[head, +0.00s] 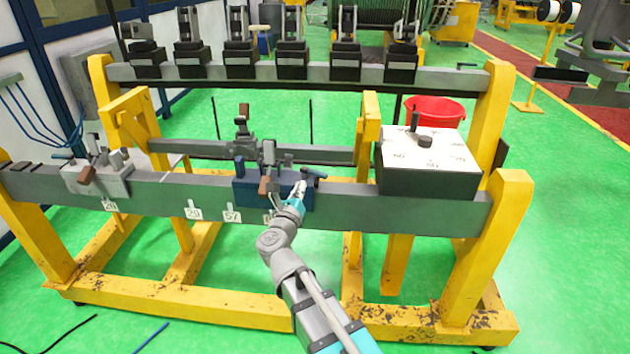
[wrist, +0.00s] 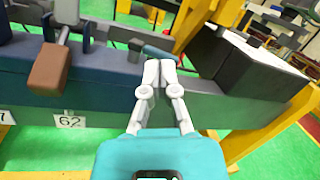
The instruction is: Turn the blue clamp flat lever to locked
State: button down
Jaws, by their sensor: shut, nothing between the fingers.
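The blue clamp (head: 240,190) sits on the front grey beam; its body also shows in the wrist view (wrist: 100,88). A short dark lever with a blue-grey grip (wrist: 158,52) lies nearly level at the clamp's right end; it shows in the head view too (head: 314,174). A brown block-ended handle (wrist: 48,68) hangs at the clamp's front left. My gripper (wrist: 160,68) is shut and empty, its fingertips just in front of the short lever. I cannot tell whether they touch it. In the head view my gripper (head: 299,187) reaches the clamp from the front right.
A black box with a white marked top and a knob (head: 427,155) stands on the beam to the right. A grey clamp (head: 100,178) sits at the left. Several black clamps line the rear beam (head: 290,77).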

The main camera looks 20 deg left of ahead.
aim_at(319, 176)
jog(key=s+a+f+m+g+h, duration=0.1)
jog(key=s+f+m+g+h, duration=0.1)
jog(key=s+m+h, duration=0.3)
jog(key=shift+s+a+f+m, duration=0.15)
jog(key=shift+f+m, duration=0.3)
jog(key=shift+m, duration=0.65)
jog(key=w, duration=0.4)
jog(key=w+d, duration=0.1)
jog(key=w, duration=0.4)
jog(key=w+d, duration=0.1)
jog(key=w, duration=0.3)
jog(key=shift+w+d, duration=0.25)
jog(key=shift+w, duration=0.15)
